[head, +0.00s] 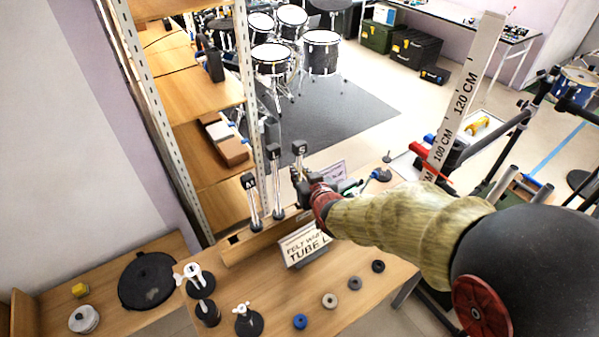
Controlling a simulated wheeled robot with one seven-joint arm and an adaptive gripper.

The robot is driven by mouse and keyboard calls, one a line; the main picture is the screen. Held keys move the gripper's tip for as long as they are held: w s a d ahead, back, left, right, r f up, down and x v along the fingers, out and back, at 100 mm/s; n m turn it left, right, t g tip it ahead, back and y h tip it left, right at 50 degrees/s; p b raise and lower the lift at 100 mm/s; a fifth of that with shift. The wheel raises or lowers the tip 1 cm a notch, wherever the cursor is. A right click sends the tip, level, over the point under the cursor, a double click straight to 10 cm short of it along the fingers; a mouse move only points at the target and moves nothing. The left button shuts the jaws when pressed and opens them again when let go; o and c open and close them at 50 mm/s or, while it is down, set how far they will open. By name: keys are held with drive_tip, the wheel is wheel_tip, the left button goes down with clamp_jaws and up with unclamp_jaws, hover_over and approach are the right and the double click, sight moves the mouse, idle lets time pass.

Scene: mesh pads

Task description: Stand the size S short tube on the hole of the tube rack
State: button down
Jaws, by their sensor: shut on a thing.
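The tube rack (240,253) is a long wooden bar on the table, with a sign reading "FELT WASHER TUBE L..." (303,244) at its front. A tube with a black cap marked M (251,198) stands upright at the rack's left part. A second black-capped tube (277,185) stands right of it; its mark is too small to read. The size S tube (299,157), with a black cap marked S, is upright at my gripper (306,189), which is shut on it. Its lower end and the rack's right part are hidden behind my gripper and arm.
Felt rings, blue (300,321), light grey (329,300), grey (355,283) and dark (378,266), lie on the table's front. White-topped stands (246,319) are at the left. A metal-post shelf (205,93) rises behind the rack. My arm covers the table's right side.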

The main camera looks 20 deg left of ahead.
drive_tip(key=shift+f+b, duration=2.75)
drive_tip(key=shift+f, duration=0.55)
drive_tip(key=c, duration=1.8)
unclamp_jaws()
drive_tip(key=shift+o, duration=0.3)
drive_tip(key=v, duration=1.2)
drive_tip(key=shift+f, duration=0.1)
